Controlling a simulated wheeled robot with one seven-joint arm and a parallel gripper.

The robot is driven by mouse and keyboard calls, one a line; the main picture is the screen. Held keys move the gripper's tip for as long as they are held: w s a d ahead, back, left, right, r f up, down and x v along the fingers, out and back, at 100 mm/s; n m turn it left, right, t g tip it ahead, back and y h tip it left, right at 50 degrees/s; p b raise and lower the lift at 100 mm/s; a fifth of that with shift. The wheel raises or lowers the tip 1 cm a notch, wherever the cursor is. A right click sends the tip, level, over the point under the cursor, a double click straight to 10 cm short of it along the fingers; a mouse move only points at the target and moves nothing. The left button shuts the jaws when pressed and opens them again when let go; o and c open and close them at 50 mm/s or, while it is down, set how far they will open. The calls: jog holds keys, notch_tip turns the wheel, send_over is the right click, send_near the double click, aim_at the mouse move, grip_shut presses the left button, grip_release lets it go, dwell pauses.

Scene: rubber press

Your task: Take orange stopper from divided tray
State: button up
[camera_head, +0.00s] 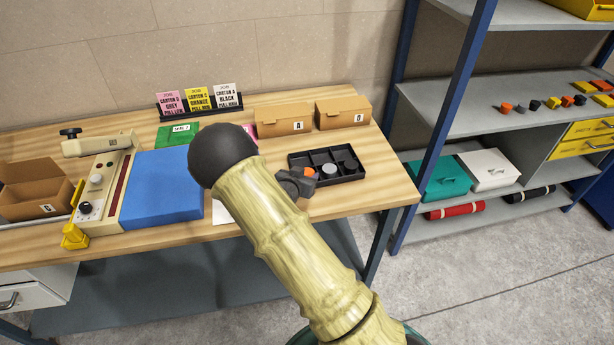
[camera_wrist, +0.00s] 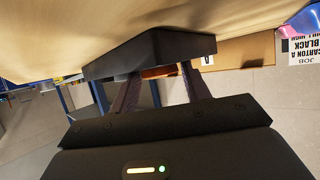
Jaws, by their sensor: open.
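The black divided tray (camera_head: 352,178) lies on the right part of the wooden bench. The orange stopper (camera_head: 309,172) is at its left end, partly hidden by my gripper (camera_head: 297,182). A grey stopper (camera_head: 329,169) and a black stopper (camera_head: 350,165) sit in other compartments. My gripper is open at the tray's left end. In the wrist view, the tray (camera_wrist: 150,50) shows edge-on past the spread fingers. An orange patch (camera_wrist: 158,72), apparently the stopper, shows between the fingertips at the tray's edge; contact cannot be told.
Cartons A (camera_head: 284,121) and B (camera_head: 342,113) stand behind the tray, with job cards (camera_head: 199,99) to their left. A blue pad (camera_head: 163,187) and the cream press (camera_head: 101,190) stand left. A blue-framed shelf (camera_head: 463,120) rises right of the bench.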

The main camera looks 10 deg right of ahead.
jog(key=c, duration=0.6)
notch_tip(320, 180, up, 10)
jog(key=shift+b, duration=0.3)
dwell(0.5)
